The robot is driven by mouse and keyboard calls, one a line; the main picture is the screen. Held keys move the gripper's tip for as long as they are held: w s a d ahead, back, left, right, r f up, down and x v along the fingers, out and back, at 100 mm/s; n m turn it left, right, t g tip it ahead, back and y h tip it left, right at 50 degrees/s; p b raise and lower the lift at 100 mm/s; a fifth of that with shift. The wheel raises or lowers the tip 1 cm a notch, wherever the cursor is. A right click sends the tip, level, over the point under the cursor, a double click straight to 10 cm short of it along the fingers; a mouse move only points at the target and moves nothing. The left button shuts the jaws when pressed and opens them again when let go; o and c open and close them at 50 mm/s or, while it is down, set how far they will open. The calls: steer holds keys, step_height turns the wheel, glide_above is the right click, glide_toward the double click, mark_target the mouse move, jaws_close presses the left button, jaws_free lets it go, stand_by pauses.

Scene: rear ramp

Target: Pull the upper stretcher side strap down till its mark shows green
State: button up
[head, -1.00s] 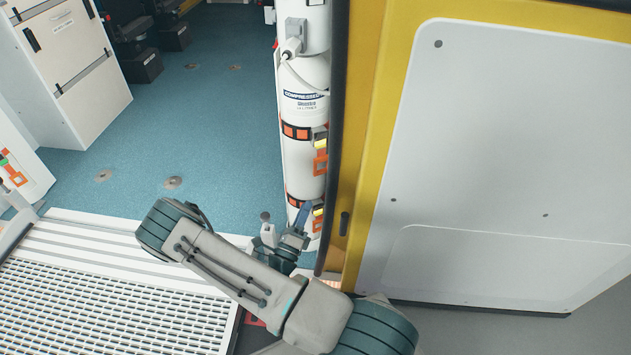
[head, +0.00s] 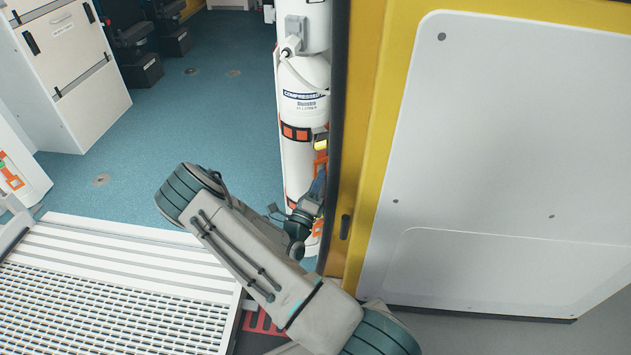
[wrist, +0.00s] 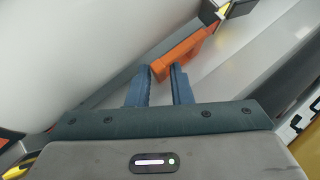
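A white cylinder (head: 300,165) stands upright beside the yellow door post. Its upper strap (head: 296,133) is dark with orange patches and has a buckle with a yellow piece (head: 320,144); I see no green on it. An orange pull tab (head: 320,165) hangs below the buckle. My gripper (head: 319,180) is just below this tab, partly hiding it. In the wrist view the blue fingers of my gripper (wrist: 162,69) are open, with the lower end of the orange tab (wrist: 183,54) at the gap between the tips. I cannot tell whether they touch it.
A lower strap (head: 292,203) circles the same cylinder, partly hidden by my arm. The yellow door post (head: 365,130) and white panel (head: 500,150) stand close on the right. A ribbed ramp (head: 110,290) lies at lower left. The blue floor (head: 215,100) beyond is mostly clear.

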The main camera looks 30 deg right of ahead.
jaws_close()
steer(key=shift+f, duration=1.65)
steer(key=shift+o, duration=2.1)
jaws_free()
steer(key=p+v, duration=0.2)
steer(key=v, duration=1.1)
steer(key=shift+s+a+p, duration=0.25)
steer(key=shift+a+p, duration=0.05)
steer(key=shift+a, duration=0.05)
